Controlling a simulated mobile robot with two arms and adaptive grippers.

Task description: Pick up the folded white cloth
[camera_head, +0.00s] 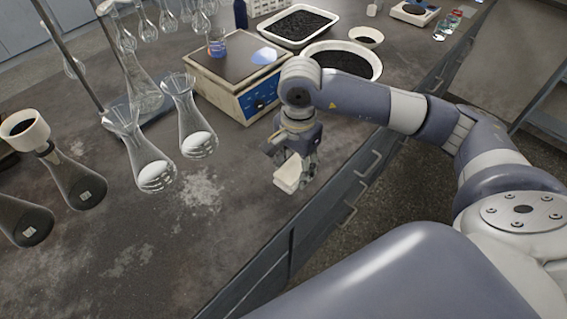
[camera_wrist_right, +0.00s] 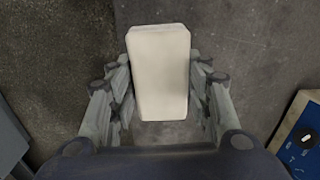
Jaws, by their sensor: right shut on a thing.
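The folded white cloth (camera_head: 288,174) is a small off-white block in the head view, at the tips of my right gripper (camera_head: 297,165) near the front edge of the bench. In the right wrist view the cloth (camera_wrist_right: 160,72) sits upright between the two fingers of the right gripper (camera_wrist_right: 160,95), which are shut on it from both sides. It appears held above the bench top, though the exact height is hard to tell. My left gripper is not in view.
A shaker box with a blue panel (camera_head: 262,104) stands behind the gripper. Glass flasks (camera_head: 193,125) stand to the left. White trays of dark grains (camera_head: 297,27) are at the back. Drawer handles (camera_head: 367,163) line the bench front. The bench surface (camera_head: 215,225) nearby is clear.

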